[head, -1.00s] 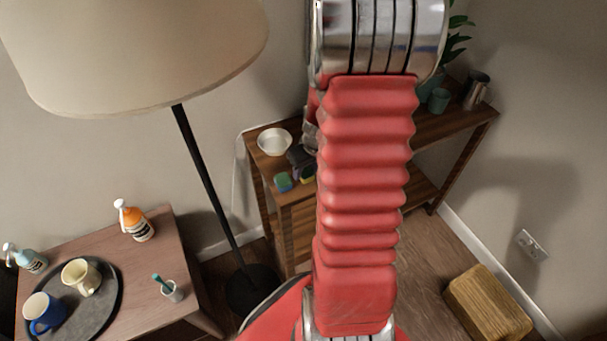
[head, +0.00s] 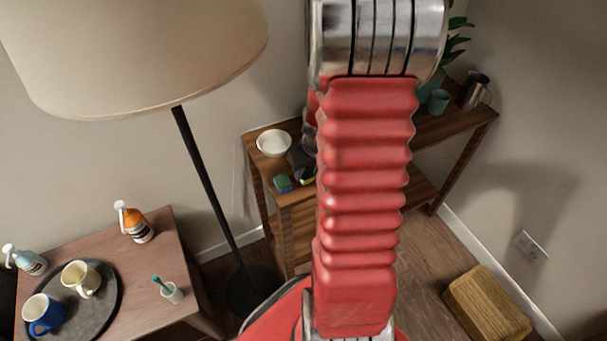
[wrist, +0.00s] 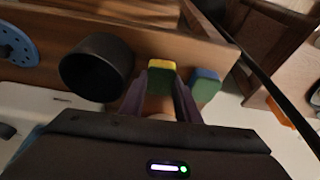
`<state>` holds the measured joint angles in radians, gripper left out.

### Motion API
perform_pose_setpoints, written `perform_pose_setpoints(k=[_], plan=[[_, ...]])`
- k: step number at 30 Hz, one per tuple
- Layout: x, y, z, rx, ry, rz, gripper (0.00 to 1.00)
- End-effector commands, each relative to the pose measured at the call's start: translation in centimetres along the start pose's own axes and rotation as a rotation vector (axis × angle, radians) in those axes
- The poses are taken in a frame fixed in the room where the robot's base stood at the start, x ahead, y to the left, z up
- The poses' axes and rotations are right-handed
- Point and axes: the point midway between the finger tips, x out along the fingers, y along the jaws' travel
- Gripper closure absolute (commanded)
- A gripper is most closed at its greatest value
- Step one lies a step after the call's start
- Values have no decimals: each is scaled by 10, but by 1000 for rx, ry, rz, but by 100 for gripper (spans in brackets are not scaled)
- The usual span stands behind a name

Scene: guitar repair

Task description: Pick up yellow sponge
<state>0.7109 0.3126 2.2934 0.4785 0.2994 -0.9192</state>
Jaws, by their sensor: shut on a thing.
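The yellow sponge (wrist: 161,66), yellow with a green layer, sits between the fingertips of my gripper (wrist: 160,78) in the wrist view. My gripper is shut on it, with a purple finger on each side. In the head view a small part of the yellow sponge (head: 308,181) shows beside my arm, below the dark gripper (head: 303,163). It is at the wooden shelf's top (head: 264,166); I cannot tell whether it still touches the wood.
A blue and green sponge (head: 283,183) lies close beside it, near the shelf's front edge. A white bowl (head: 274,142) stands behind. A black round container (wrist: 96,67) is on the other side in the wrist view. A lamp pole (head: 205,175) stands left of the shelf.

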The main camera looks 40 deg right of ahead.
Motion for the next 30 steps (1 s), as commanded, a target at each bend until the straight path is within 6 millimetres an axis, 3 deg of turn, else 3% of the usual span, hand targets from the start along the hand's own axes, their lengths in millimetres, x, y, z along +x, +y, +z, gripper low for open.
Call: perform_pose_setpoints(k=[8, 24, 30], plan=[[-10, 0, -4, -1, 3, 0, 91], [-84, 0, -27, -2, 3, 1, 91], [-96, 0, -30, 0, 1, 0, 91]])
